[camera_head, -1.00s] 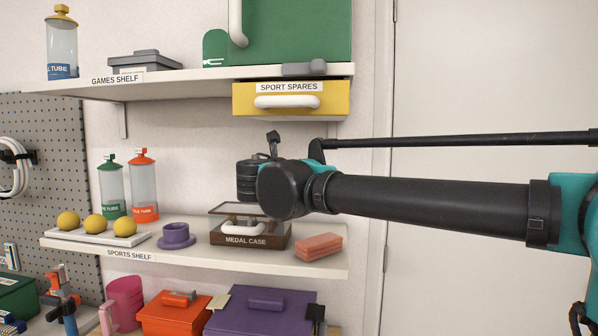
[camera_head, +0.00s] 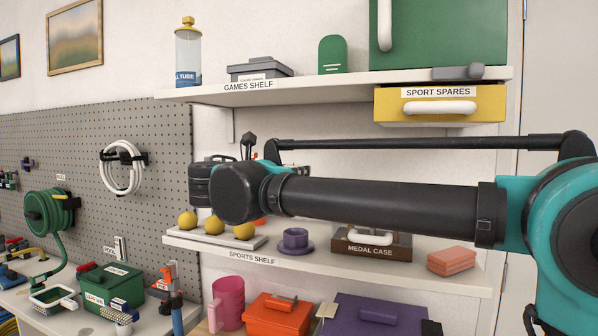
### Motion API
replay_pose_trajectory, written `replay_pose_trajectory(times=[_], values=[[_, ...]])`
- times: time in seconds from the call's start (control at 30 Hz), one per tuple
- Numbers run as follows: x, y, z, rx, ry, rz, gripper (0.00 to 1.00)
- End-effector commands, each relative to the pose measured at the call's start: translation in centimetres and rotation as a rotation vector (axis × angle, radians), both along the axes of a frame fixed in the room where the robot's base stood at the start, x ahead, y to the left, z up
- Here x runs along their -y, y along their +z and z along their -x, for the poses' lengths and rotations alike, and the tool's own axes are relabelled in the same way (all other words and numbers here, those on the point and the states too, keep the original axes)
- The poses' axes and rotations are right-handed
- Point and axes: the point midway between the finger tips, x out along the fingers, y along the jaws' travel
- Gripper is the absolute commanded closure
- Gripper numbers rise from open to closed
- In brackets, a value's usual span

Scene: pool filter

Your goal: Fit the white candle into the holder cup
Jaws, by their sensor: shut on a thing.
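A purple cup with a wide, saucer-like base (camera_head: 295,242) stands upright on the sports shelf, between the yellow balls and the medal case. It looks like the holder cup, and no candle shows above its rim. I see no white candle in this view. My black and teal arm reaches in from the right, in front of the shelf picture area. Its dark wrist end is above and left of the cup. My gripper's fingers are hidden behind the wrist, so what they hold does not show.
The sports shelf (camera_head: 350,274) also holds yellow balls (camera_head: 187,220) on a white tray, the medal case (camera_head: 371,243) and an orange block (camera_head: 451,260). The games shelf (camera_head: 310,88) and yellow drawer (camera_head: 440,104) are above. Orange (camera_head: 272,315) and purple boxes (camera_head: 380,318) stand below.

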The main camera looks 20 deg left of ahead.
Motion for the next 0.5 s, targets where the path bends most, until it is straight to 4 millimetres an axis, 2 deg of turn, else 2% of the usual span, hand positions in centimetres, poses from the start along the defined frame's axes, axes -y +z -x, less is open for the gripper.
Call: replay_pose_trajectory(times=[0.27,0.5], values=[[0.0,-0.1,0.0,0.0,0.003,-0.001,0.96],[0.0,-1.7,0.0,0.0,0.003,-0.001,0.96]])
